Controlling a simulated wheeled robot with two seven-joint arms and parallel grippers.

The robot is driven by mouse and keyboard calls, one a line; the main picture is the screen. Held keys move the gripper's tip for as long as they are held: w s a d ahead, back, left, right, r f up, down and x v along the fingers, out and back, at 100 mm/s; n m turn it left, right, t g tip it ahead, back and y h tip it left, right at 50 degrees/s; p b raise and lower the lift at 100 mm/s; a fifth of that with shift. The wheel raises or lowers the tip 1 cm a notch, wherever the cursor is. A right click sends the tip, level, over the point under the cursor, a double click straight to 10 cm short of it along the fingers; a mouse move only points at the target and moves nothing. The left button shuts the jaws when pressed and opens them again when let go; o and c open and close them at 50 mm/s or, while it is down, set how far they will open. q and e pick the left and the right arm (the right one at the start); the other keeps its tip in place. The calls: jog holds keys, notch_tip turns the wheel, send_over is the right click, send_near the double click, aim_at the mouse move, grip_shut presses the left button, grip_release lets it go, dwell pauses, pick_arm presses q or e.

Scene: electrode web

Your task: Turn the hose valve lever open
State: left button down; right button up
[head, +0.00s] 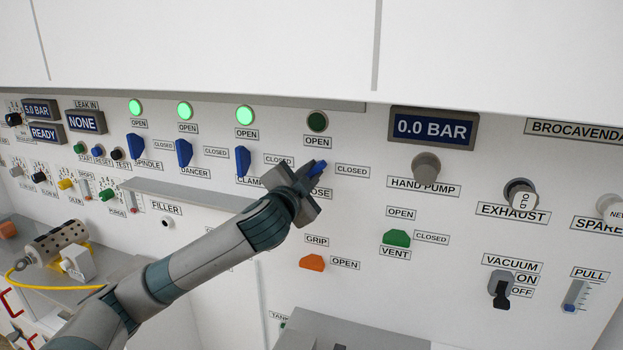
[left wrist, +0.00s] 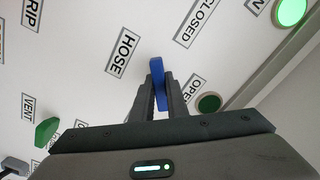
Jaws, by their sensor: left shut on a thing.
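The hose valve lever (head: 319,168) is blue and sits on the white panel between the OPEN label above and the CLOSED label at its right. In the head view its visible end slants up and right; the rest is hidden by my gripper. My left gripper (head: 308,178) is shut on it. In the left wrist view the lever (left wrist: 157,68) stands between the two fingers of the gripper (left wrist: 159,88), beside the HOSE label. The round lamp (head: 318,121) above the hose lever is dark. My right gripper is not in view.
Blue levers for clamp (head: 242,161), dancer (head: 183,152) and spindle (head: 135,146) are to the left, under lit green lamps. A hand pump knob (head: 426,165) is to the right, under a 0.0 BAR display (head: 432,128). The green vent lever (head: 396,238) and orange grip lever (head: 312,262) are below.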

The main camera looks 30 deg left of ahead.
pick_arm(q)
jog(key=shift+f+n, duration=0.2)
jog(key=shift+n, duration=1.2)
jog(key=shift+r+n, duration=0.1)
jog(key=shift+n, duration=0.8)
jog(key=n+p, duration=0.1)
jog(key=n, duration=0.1)
jog(key=shift+n, duration=0.3)
jog(key=shift+n+p, duration=0.35)
jog(key=shift+n, duration=1.15)
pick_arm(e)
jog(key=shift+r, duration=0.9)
